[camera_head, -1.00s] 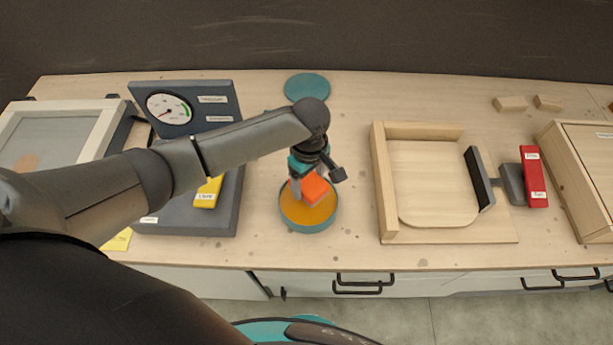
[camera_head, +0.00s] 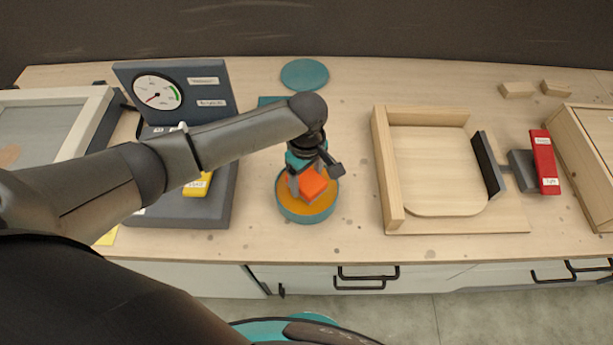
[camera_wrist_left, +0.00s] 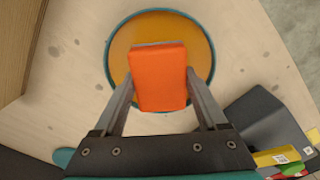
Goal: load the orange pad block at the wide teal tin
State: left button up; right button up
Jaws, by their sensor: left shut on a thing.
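The orange pad block (camera_head: 313,184) is held by my left gripper (camera_head: 306,184) over the wide teal tin (camera_head: 307,219). The tin is round, with a teal wall and a yellow-orange inside, and stands on the bench. In the left wrist view the block (camera_wrist_left: 158,78) sits between the two fingers of my left gripper (camera_wrist_left: 160,88), which are shut on it. The tin's rim (camera_wrist_left: 112,57) shows around and behind the block there. I cannot tell whether the block touches the tin's inside. My right gripper is not in view.
A round teal lid (camera_head: 305,74) lies behind the tin. A wooden frame fixture (camera_head: 388,190) with a red-handled clamp (camera_head: 544,162) stands to the right. A dark gauge stand (camera_head: 175,95) with a yellow labelled part (camera_head: 197,186) stands to the left. Bare bench lies between tin and frame.

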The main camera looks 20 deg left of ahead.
aim_at(307, 178)
pick_arm(q)
jog(key=shift+f, duration=0.55)
dwell(0.6)
jog(key=shift+s+f+p, duration=0.1)
jog(key=shift+f+p, duration=0.05)
jog(key=shift+p, duration=0.2)
dwell(2.2)
notch_tip(307, 178, up, 7)
jog(key=p, duration=0.9)
dwell(0.8)
